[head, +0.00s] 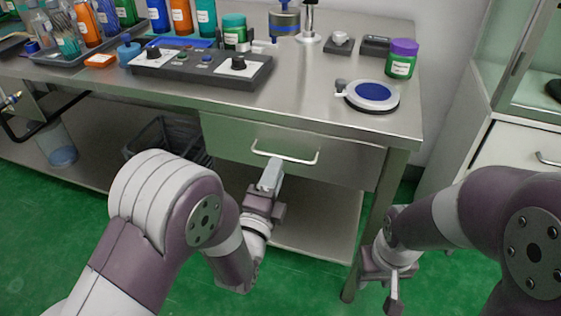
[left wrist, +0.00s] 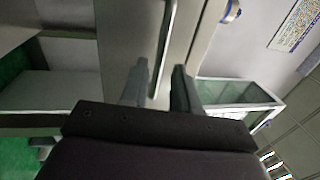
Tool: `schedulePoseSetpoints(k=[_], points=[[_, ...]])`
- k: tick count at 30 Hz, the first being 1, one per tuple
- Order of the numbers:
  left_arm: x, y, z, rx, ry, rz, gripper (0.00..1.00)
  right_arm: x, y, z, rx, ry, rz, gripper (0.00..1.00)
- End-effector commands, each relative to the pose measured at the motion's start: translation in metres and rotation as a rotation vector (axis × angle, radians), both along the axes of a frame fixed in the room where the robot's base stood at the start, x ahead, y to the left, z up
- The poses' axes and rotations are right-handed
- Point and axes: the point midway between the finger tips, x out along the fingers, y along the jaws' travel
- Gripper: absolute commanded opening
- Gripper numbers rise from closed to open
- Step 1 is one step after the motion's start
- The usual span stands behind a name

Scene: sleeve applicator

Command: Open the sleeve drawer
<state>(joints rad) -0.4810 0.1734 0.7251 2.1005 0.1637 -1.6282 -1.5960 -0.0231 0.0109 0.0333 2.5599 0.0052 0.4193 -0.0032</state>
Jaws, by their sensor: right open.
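The sleeve drawer (head: 225,135) is a grey metal front under the right part of the steel table, and it sits shut. Its pale bar handle (head: 301,160) runs across the front. My left gripper (head: 272,168) is at the left part of the handle, its fingers pointing at the drawer. In the left wrist view the two fingers (left wrist: 160,78) stand apart, and the handle (left wrist: 168,40) shows in the gap between them; I see no clear contact. My right gripper (head: 391,290) is open and empty, low by the table's right front leg.
On the table (head: 310,90) are a control box (head: 200,67), a blue round pad (head: 372,92), a purple-lidded jar (head: 402,58) and several bottles at the back left. A lower shelf (head: 320,220) lies under the drawer. A white cabinet (head: 515,155) stands at the right.

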Motion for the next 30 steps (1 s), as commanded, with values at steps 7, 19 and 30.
schedulePoseSetpoints(k=[7,19,30], points=[[0.039,-0.012,0.006,0.000,0.001,0.001,0.30,0.000,0.000,-0.011,0.000,0.000,0.000,0.43],[0.044,-0.014,0.009,-0.001,0.001,0.000,0.07,0.000,0.000,-0.010,0.000,0.000,0.000,0.43],[0.046,-0.013,0.008,0.000,0.002,0.000,0.00,0.000,0.000,-0.011,0.000,0.000,0.000,0.43]])
